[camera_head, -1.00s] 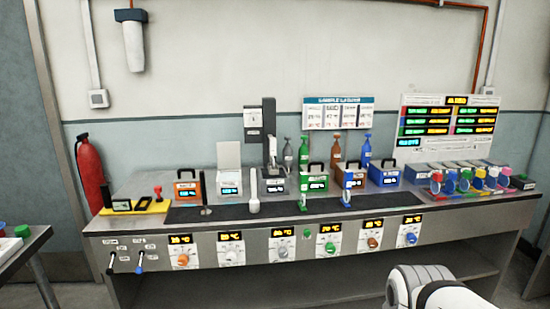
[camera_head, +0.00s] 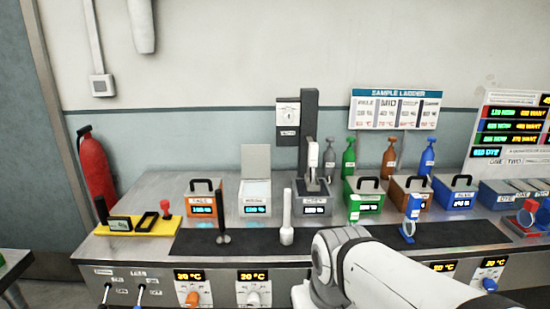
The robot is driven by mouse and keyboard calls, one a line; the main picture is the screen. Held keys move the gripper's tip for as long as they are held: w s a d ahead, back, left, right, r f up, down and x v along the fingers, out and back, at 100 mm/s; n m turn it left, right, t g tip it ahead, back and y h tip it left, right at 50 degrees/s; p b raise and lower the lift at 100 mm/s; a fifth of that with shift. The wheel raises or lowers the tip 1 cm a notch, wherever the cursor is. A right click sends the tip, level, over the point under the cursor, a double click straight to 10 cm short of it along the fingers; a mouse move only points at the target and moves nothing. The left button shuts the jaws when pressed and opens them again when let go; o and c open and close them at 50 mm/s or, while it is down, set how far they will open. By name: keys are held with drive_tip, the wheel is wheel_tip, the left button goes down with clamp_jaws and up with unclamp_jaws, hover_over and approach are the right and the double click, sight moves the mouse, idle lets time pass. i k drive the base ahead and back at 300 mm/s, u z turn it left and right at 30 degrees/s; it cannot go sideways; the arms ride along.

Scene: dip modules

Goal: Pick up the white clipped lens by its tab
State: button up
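At the right edge, a red clip with a round lens (camera_head: 526,217) stands on the bench, partly cut off by the frame. A blue-tabbed piece with a round ring (camera_head: 408,232) stands on the black mat, and a small green piece (camera_head: 354,209) stands left of it. A white upright rod with a wide foot (camera_head: 287,218) is on the mat. My white arm crosses the lower right, but my gripper is not in view.
The steel bench carries a black mat (camera_head: 260,240), and orange (camera_head: 203,202), green (camera_head: 362,190) and blue (camera_head: 454,196) boxes. A yellow tray (camera_head: 150,228) sits at the left end. A grey stand (camera_head: 309,130) rises behind. My arm hides part of the bench front.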

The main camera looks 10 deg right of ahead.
sight(314, 147)
drive_tip(key=z, duration=0.1)
drive_tip(key=i, duration=0.7)
drive_tip(key=z, duration=0.5)
drive_tip(key=k, duration=0.9)
drive_tip(key=z, duration=0.15)
drive_tip(key=i, duration=0.95)
drive_tip(key=u, duration=0.05)
